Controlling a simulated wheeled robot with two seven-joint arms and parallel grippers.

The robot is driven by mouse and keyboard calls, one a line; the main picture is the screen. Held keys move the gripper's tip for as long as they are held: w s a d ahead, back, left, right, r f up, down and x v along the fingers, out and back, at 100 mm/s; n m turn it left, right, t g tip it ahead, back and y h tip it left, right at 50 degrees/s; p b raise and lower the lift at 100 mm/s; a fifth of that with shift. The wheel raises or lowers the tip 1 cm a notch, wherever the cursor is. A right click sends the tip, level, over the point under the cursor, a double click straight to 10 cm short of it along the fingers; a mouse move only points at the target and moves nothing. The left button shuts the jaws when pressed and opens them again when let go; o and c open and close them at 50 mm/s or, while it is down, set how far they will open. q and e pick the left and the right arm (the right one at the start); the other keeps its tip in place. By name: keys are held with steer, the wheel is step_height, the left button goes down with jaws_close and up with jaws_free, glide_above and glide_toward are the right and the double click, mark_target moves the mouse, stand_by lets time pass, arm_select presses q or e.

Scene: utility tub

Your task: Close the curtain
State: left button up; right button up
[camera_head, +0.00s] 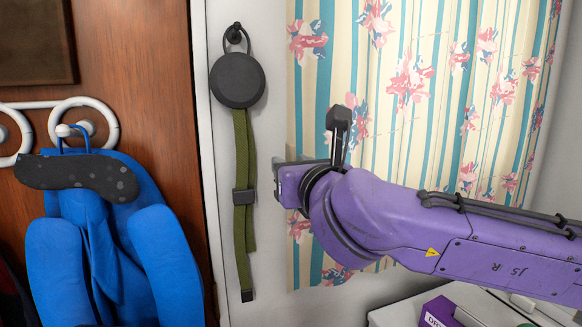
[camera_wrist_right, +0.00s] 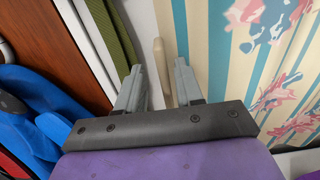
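The curtain (camera_head: 410,80) is cream with teal stripes and pink flowers, hanging on the right part of the head view. Its near edge also shows on the right of the right wrist view (camera_wrist_right: 215,45). My right gripper (camera_wrist_right: 159,68) is open, its two fingers apart, close beside the curtain's left edge. A beige rod-like thing (camera_wrist_right: 158,52) shows between the fingers; I cannot tell whether they touch it. In the head view the fingers are mostly hidden behind my purple right arm. My left gripper is not in view.
A green strap (camera_head: 243,210) with a round black disc (camera_head: 238,80) hangs on the wall left of the gripper. A blue garment (camera_head: 100,240) hangs on the wooden panel (camera_head: 140,60). A white surface with a purple box (camera_head: 440,312) is at lower right.

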steer(key=b+v, duration=0.3)
steer(key=v, duration=0.7)
steer(key=shift+s+b, duration=0.15)
steer(key=shift+b, duration=0.25)
steer(key=shift+a, duration=0.15)
